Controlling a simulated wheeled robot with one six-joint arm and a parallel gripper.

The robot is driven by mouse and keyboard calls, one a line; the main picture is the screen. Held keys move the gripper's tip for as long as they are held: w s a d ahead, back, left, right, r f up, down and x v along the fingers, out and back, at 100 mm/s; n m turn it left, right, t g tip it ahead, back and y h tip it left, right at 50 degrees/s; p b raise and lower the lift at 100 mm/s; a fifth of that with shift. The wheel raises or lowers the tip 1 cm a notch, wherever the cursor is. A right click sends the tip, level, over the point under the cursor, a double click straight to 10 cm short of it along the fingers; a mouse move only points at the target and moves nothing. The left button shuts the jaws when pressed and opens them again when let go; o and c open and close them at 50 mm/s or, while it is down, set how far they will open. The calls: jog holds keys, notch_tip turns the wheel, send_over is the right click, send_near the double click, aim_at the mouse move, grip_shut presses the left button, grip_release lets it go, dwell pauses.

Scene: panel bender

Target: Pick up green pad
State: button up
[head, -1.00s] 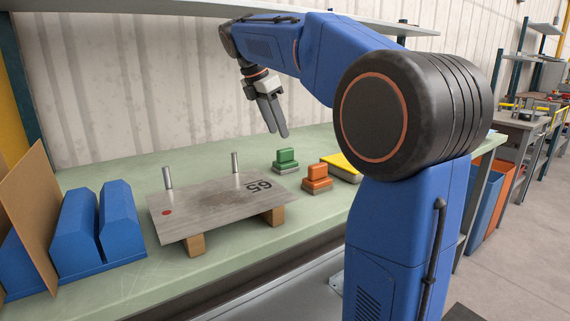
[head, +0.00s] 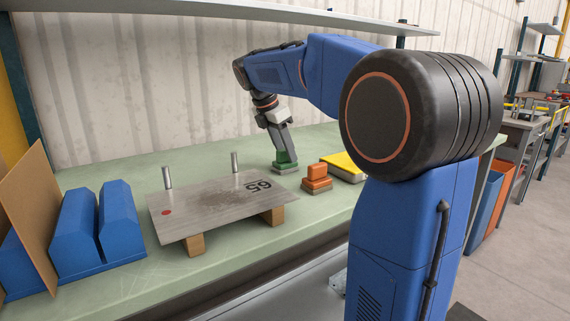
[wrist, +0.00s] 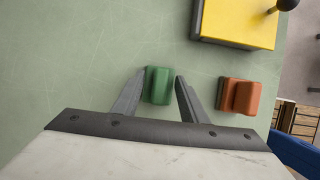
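The green pad (head: 285,165) stands on the bench behind the orange pad, with a grey base below its green top. In the wrist view the green pad (wrist: 158,86) lies between the two fingertips. My gripper (head: 284,153) is lowered over it, pointing down. In the wrist view my gripper (wrist: 160,85) is open, its left finger close beside the green block and a narrow gap on the right. The fingers hide the upper part of the pad in the head view.
The orange pad (head: 317,177) stands close to the right, and it also shows in the wrist view (wrist: 238,96). A yellow-topped box (head: 343,165) is beyond it. A metal plate (head: 218,204) with upright pins sits on wooden blocks at left. A shelf (head: 220,14) runs above.

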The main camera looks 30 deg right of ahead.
jog(key=shift+c, duration=0.3)
grip_shut()
jog(key=shift+r, duration=0.15)
notch_tip(320, 180, up, 10)
jog(key=shift+f, duration=0.1)
jog(key=c, duration=0.9)
grip_release()
grip_shut()
